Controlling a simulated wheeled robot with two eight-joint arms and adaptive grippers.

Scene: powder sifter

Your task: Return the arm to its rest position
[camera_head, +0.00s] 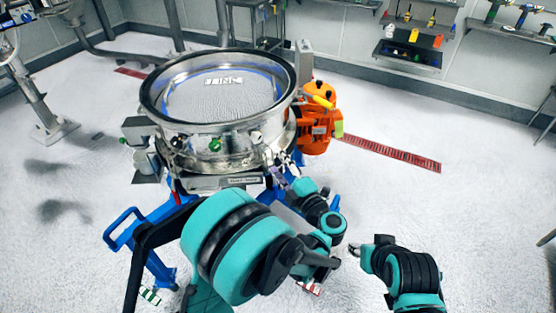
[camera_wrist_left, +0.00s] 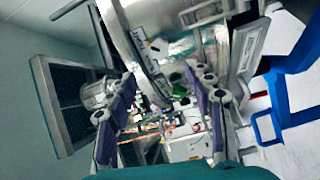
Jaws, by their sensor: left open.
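The powder sifter (camera_head: 222,150) is a round steel drum with an open mesh top, standing on a blue frame. My left gripper (camera_head: 280,172) is close to the sifter's front right side in the head view, partly hidden behind my teal arm joints. In the left wrist view, its two purple fingers are spread apart with nothing held between them (camera_wrist_left: 160,105). The sifter's steel wall (camera_wrist_left: 150,40) is close beyond the fingers; I cannot tell whether they touch it.
An orange motor (camera_head: 318,125) is attached at the sifter's right. The blue frame (camera_head: 125,228) sticks out at the front left. Wall shelves (camera_head: 410,55) hold small tools at the back right. The floor (camera_head: 450,215) on the right is mostly clear.

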